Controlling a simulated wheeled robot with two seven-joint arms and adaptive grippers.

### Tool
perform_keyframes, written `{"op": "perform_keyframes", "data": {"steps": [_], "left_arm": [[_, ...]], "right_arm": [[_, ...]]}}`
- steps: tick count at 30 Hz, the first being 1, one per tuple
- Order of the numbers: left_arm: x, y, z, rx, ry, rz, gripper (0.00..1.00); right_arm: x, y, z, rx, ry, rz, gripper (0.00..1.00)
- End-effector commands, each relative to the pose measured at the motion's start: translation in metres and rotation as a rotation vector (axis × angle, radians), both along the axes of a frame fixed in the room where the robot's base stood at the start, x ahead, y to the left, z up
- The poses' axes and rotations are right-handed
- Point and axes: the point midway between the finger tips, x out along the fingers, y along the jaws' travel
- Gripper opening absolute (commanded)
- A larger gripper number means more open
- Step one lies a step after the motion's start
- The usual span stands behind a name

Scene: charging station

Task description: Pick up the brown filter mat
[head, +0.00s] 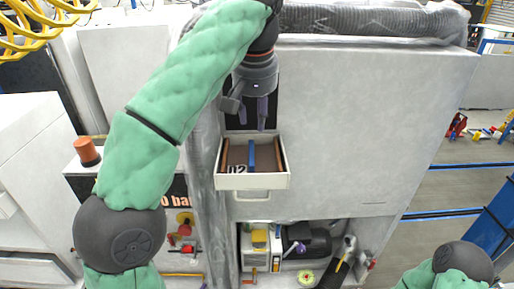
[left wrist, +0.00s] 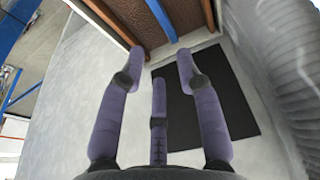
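An open white drawer (head: 254,182) juts from the grey cabinet. Inside is a dark brown textured surface (head: 238,158), also in the left wrist view (left wrist: 128,14); I cannot tell whether it is the filter mat or the drawer's floor. A blue strip (head: 251,155) runs down the middle, with orange-brown strips (head: 225,156) along the sides. My left gripper (head: 262,114) hangs above the drawer's back, pointing down. Its purple fingers (left wrist: 158,66) are spread and empty, apart from the drawer's contents. My right gripper is out of view.
The cabinet front (head: 360,130) stands behind the drawer, with a dark opening (head: 237,116) just above it. Below is an open shelf with tools and a yellow-topped box (head: 259,238). An orange cylinder (head: 87,151) stands at the left.

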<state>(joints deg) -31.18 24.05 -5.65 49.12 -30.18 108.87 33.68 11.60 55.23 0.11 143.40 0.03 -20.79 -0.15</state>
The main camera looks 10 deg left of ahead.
Motion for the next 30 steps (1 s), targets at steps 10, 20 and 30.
{"op": "perform_keyframes", "data": {"steps": [10,20,30], "left_arm": [[0.011,0.004,-0.047,0.0,0.002,0.0,0.35],[0.014,0.006,-0.071,0.001,0.002,0.001,0.35],[0.021,0.007,-0.103,0.0,0.001,0.0,0.35]], "right_arm": [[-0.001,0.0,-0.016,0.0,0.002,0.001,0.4],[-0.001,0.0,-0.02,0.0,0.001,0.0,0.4],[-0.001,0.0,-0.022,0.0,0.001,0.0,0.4]]}}
